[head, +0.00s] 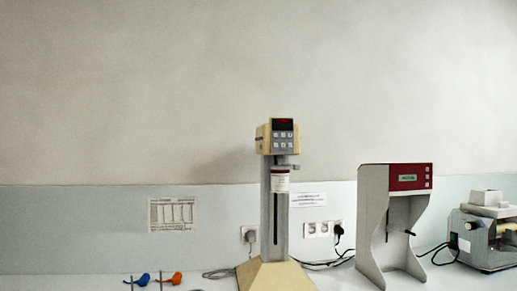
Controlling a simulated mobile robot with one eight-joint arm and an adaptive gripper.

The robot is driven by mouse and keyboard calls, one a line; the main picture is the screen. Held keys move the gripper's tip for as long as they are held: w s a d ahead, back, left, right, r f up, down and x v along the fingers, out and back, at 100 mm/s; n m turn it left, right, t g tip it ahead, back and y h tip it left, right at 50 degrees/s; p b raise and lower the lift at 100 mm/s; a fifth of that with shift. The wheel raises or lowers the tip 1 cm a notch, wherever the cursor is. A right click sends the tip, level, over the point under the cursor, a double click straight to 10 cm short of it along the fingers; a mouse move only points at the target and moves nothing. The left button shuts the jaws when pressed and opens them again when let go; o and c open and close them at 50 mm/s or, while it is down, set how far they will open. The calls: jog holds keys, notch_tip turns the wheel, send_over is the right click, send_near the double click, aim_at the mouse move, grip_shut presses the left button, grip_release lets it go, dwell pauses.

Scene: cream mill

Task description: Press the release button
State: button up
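No single button can be picked out as the release button. A tall cream and grey device (276,215) stands at the middle on a wide cream base, with a control panel (283,140) at its top showing a dark red-lit display and several small light buttons. To its right, a grey machine (370,225) has a dark red front panel (405,177) with a label and small pale buttons (428,176) in a column at its right end. My gripper is not in view.
A grey boxy device (471,243) stands at the far right. A blue item (143,280) and an orange item (175,278) are at the bottom left. Wall sockets (323,229) and dark cables (325,262) lie between the machines. A printed sheet (173,214) hangs on the wall.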

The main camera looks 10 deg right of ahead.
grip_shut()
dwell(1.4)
